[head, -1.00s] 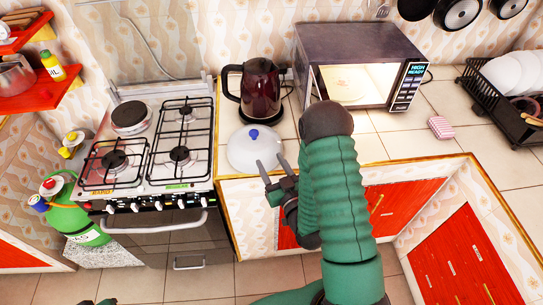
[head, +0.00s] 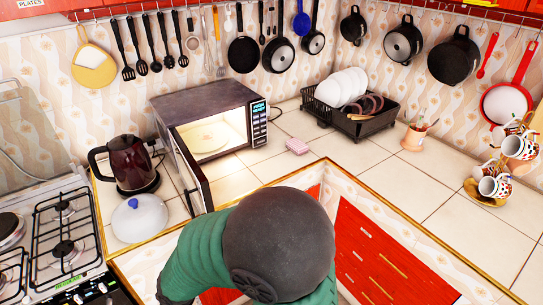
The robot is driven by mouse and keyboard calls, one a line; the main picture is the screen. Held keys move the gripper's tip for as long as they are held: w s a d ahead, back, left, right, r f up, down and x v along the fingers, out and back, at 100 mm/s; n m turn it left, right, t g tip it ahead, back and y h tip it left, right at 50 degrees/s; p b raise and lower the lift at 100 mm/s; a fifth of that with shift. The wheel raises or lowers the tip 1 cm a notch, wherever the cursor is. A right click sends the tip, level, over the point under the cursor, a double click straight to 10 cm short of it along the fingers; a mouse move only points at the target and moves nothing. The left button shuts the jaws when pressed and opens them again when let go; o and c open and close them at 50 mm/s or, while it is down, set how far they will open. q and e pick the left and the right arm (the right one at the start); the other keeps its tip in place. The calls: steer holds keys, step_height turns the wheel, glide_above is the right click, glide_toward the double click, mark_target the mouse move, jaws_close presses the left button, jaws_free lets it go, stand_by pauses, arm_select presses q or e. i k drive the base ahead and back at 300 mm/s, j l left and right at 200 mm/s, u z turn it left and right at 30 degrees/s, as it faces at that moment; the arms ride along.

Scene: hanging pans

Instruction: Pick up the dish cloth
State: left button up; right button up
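My other gripper is out of view too.
The microwave (head: 213,108) stands open, its door (head: 191,172) swung out over the counter. A kettle (head: 131,165) and a white lid (head: 139,218) stand to its left. The right counter has free room.

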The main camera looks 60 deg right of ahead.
mark_target(294, 144)
steer(key=i+z, duration=0.15)
steer(key=z, duration=0.25)
steer(key=i+z, duration=0.1)
steer(key=z, duration=0.3)
steer(key=i+z, duration=0.15)
steer(key=z, duration=1.6)
